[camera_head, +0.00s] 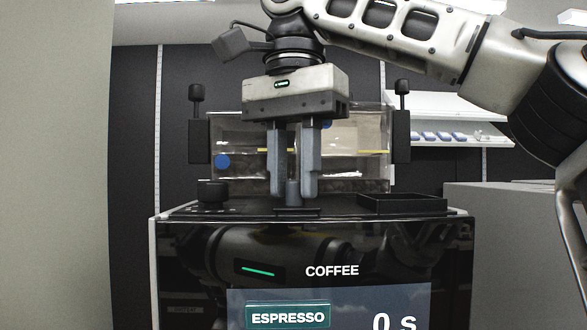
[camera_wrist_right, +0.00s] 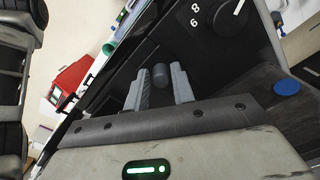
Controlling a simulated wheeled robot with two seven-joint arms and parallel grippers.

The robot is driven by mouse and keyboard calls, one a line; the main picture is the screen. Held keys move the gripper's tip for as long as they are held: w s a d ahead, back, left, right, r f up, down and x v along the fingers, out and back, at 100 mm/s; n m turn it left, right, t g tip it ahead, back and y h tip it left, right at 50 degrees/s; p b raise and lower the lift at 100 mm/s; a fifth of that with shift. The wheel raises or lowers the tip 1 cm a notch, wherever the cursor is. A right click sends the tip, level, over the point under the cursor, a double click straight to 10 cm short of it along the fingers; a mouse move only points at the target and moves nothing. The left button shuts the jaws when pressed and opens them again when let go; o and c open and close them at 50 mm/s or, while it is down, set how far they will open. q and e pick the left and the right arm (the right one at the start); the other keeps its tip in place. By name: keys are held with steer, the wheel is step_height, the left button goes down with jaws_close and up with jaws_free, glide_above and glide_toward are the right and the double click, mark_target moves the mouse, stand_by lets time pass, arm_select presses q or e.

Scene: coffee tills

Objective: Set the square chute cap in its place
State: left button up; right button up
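The square chute cap (camera_head: 297,210) looks like a low dark plate with a small grey upright knob (camera_head: 292,190). It is at the front of the coffee machine's top, near the middle. The knob also shows in the right wrist view (camera_wrist_right: 160,76). My right gripper (camera_head: 293,196) points straight down over it. Its two fingers stand on either side of the knob, with narrow gaps, so it looks open. The cap's plate is hard to tell from the dark machine top, so I cannot tell whether it sits flush. My left gripper is not in view.
A black dial (camera_head: 212,192) stands on the machine's top at the left. A shallow black tray (camera_head: 402,204) is at the right. A clear hopper (camera_head: 345,150) rises behind the gripper, with black clamps at both sides. The front screen (camera_head: 330,305) reads ESPRESSO.

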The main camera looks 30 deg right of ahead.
steer(key=shift+o, duration=1.2)
